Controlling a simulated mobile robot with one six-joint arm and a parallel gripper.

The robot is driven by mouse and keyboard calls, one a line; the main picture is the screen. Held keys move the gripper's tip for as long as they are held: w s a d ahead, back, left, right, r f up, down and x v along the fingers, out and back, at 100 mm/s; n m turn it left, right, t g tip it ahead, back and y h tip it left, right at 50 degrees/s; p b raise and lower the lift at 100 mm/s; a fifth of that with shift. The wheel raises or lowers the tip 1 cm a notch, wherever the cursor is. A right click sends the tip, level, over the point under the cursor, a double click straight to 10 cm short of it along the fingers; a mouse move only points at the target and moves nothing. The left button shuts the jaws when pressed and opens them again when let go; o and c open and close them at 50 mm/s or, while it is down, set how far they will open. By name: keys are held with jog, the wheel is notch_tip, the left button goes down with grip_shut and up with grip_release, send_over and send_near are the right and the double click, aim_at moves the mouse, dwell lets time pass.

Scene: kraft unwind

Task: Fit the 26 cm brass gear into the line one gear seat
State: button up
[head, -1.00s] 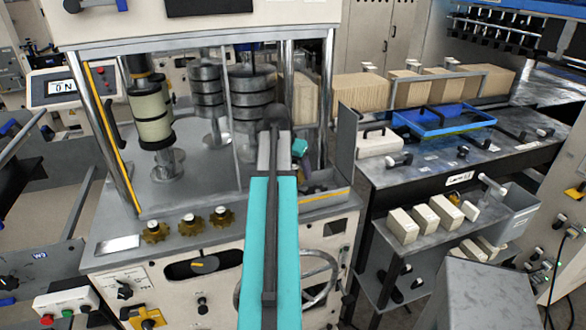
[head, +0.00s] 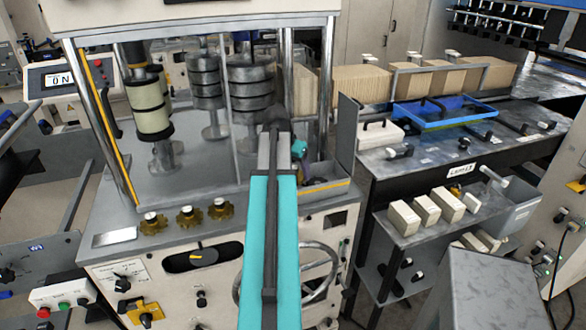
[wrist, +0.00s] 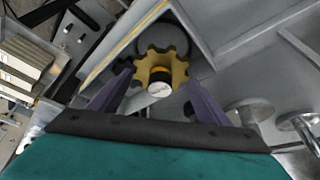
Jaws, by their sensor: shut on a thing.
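In the wrist view, my gripper (wrist: 160,86) has its two purple fingers on either side of a toothed brass gear (wrist: 178,68). It is shut on the gear, gripping around a dark and orange hub with a white cap. Three more brass gears, a left one (head: 154,226), a middle one (head: 186,217) and a right one (head: 221,210), sit in a row on the machine's front ledge. I cannot make out which part is the line one gear seat. The gears' sizes cannot be read.
Grey stacked rollers (head: 251,92) and a cream roller (head: 150,118) stand inside the machine frame, behind its upright posts (head: 103,130). Several brown stacks (head: 361,90) stand behind.

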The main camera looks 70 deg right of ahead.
jog(key=shift+f+b, duration=1.5)
jog(key=shift+f, duration=1.25)
jog(key=o, duration=1.4)
jog(key=shift+f, duration=0.1)
